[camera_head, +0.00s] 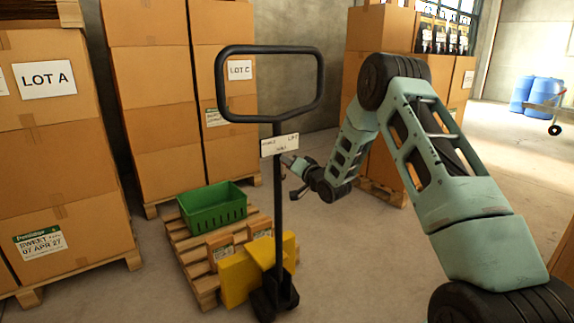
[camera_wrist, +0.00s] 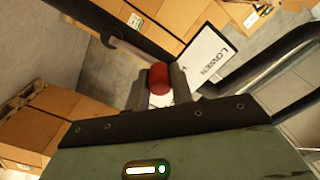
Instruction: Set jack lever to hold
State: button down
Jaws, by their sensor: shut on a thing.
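The pallet jack's black loop handle (camera_head: 270,49) stands upright on a black pole (camera_head: 279,215) above its yellow body (camera_head: 262,252). A white label plate (camera_head: 279,145) sits on the pole just below the loop; in the wrist view the plate (camera_wrist: 207,55) reads LOWER. My gripper (camera_head: 287,161) reaches in from the right, just below the plate. In the wrist view my gripper (camera_wrist: 159,84) is shut on the red knob of the jack lever (camera_wrist: 158,78).
A pallet (camera_head: 187,243) with a green crate (camera_head: 212,208) and small boxes lies behind the jack. Stacked cartons (camera_head: 68,165) stand at the left and more cartons (camera_head: 381,30) behind my arm. Blue drums (camera_head: 540,92) are far right. Floor in front of the jack is clear.

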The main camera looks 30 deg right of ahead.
jog(key=shift+d+m, duration=0.15)
jog(key=shift+m, duration=0.15)
jog(key=c, duration=1.2)
grip_release()
jog(key=shift+s, duration=0.1)
jog(key=s, duration=1.7)
jog(key=shift+s+d+b, duration=0.15)
jog(key=shift+d+b, duration=0.15)
jog(key=shift+d, duration=0.05)
jog(key=shift+a, duration=0.1)
